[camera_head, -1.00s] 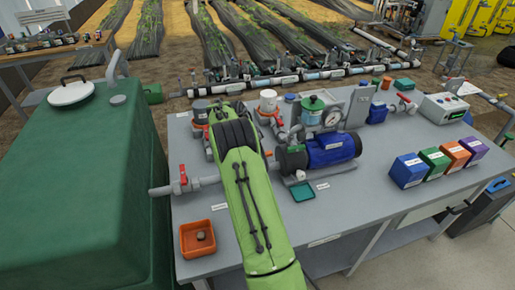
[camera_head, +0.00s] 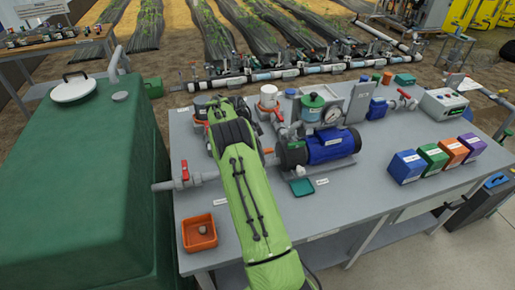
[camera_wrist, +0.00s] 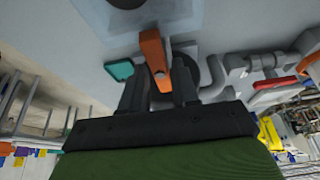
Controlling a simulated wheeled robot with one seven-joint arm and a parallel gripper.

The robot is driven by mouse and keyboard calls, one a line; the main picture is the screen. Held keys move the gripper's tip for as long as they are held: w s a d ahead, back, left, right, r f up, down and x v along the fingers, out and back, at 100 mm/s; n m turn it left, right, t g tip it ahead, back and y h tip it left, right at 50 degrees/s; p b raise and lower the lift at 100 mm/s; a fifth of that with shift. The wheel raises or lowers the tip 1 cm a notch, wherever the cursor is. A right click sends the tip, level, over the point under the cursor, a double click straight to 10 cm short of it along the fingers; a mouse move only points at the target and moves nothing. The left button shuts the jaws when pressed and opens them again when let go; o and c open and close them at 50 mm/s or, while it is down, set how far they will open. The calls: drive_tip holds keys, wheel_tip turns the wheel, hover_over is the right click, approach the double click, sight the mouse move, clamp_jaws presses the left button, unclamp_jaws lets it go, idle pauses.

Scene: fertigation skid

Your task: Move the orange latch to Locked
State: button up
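The orange latch (camera_wrist: 153,55) shows in the wrist view as a flat bar with a small round pin. It slants slightly, and its lower end lies between the two fingers of my gripper (camera_wrist: 161,88). The dark fingers stand close on either side of it; I cannot tell whether they press on it. A grey plate with a bluish see-through part lies behind the latch's upper end. In the head view my green arm covers the gripper, and I cannot make out the latch for certain. No Locked marking is readable.
The grey bench (camera_head: 330,220) carries a blue pump (camera_head: 325,147), a pressure gauge (camera_head: 332,114), a red-handled valve (camera_head: 185,172), an orange tray (camera_head: 199,233) and several coloured boxes (camera_head: 406,167). A green tank (camera_head: 75,190) stands at left. The bench front is mostly clear.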

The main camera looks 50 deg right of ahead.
drive_tip(key=shift+o, duration=1.1)
drive_tip(key=p+v, duration=0.4)
drive_tip(key=v, duration=1.1)
drive_tip(key=shift+r, duration=0.4)
drive_tip(key=shift+w, duration=0.15)
